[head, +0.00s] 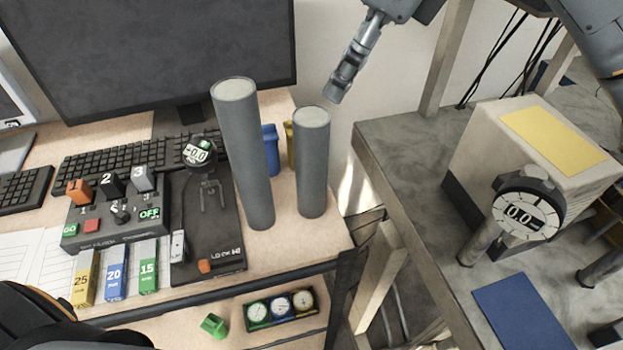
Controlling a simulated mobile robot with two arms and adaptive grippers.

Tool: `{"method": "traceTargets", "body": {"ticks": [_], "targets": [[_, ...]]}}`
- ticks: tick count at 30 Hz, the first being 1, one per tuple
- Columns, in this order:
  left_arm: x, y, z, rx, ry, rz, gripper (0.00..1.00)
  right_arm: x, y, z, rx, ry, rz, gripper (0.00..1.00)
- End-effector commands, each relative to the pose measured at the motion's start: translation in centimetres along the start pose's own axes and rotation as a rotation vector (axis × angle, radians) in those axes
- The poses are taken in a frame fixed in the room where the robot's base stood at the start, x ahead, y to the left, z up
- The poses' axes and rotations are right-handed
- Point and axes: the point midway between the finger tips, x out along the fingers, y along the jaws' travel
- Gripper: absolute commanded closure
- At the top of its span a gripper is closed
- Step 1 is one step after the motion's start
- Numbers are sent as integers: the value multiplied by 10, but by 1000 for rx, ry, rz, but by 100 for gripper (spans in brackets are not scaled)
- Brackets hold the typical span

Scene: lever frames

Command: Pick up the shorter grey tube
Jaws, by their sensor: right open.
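Two upright grey tubes with pale tops stand near the right end of the wooden desk. The shorter grey tube (312,165) is the right one, close to the desk's right edge. The taller grey tube (246,155) stands to its left, with a small gap between them. My right gripper (336,97) comes down from the top of the view. It is open and empty, seen side-on, with its tips above and slightly right of the shorter tube's top, apart from it. My left gripper is not in view.
A blue container (271,150) and a yellow one (290,146) stand behind the tubes, partly hidden. A dark device with a gauge (208,220) lies left of the taller tube. A monitor (150,50) stands behind. A grey table (400,165) is at right, past a gap.

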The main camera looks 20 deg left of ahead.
Motion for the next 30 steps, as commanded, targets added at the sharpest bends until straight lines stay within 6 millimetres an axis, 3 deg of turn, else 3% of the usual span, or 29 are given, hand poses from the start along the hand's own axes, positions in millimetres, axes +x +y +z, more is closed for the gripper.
{"method": "traceTargets", "body": {"ticks": [12,20,24,30], "targets": [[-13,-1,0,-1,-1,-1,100,71,1,0,0,1,5,23],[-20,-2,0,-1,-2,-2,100,90,2,-1,0,1,4,23],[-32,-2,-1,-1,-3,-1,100,111,4,-3,0,1,6,23],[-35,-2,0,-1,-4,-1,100,132,3,-4,-1,0,3,23]]}}
